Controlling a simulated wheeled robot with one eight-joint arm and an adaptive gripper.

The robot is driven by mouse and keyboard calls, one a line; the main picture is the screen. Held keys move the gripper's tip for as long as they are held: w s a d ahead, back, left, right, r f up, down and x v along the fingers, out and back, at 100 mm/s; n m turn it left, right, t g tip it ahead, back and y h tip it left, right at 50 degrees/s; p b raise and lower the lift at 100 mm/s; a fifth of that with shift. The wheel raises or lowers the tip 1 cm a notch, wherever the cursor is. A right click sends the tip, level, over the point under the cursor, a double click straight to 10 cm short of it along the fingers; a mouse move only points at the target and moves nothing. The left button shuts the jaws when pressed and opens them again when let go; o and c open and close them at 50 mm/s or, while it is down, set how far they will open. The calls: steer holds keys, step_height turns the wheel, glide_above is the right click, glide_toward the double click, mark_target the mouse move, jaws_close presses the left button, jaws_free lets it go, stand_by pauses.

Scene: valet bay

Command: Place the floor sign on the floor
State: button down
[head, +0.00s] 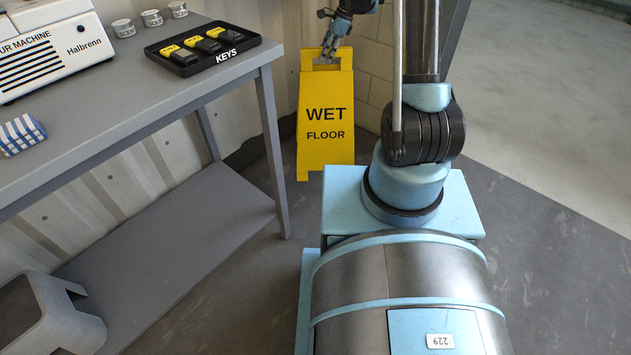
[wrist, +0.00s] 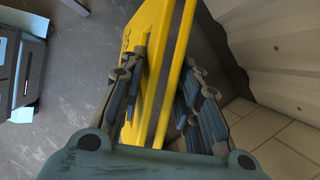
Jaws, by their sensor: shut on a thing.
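The floor sign (head: 326,115) is a yellow A-frame board reading "WET FLOOR". It stands upright in the head view, beyond the table's right end and close to the wall. My gripper (head: 327,48) is at its top edge. In the wrist view my gripper (wrist: 165,100) has its fingers on both sides of the yellow sign (wrist: 150,60), shut on it. A narrow gap shows between the sign's two panels. I cannot tell for certain whether its lower edge touches the floor (head: 250,270).
A grey table (head: 130,110) stands at the left with a black key tray (head: 210,48), a white machine (head: 55,45), several small tins (head: 151,18) and a blue checked cloth (head: 20,133). A grey step stool (head: 45,318) is at lower left. Open floor (head: 560,270) lies to the right.

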mark_target(314, 81)
steer(key=s+a+m, duration=0.1)
steer(key=s+a+m+t, duration=0.1)
steer(key=a, duration=0.1)
steer(key=s+a+f+m, duration=0.1)
steer(key=a+m, duration=0.1)
steer(key=shift+s+f+t, duration=0.1)
steer(key=shift+s+t, duration=0.1)
steer(key=shift+t, duration=0.1)
steer(key=shift+f, duration=5)
steer(key=c, duration=1.2)
jaws_free()
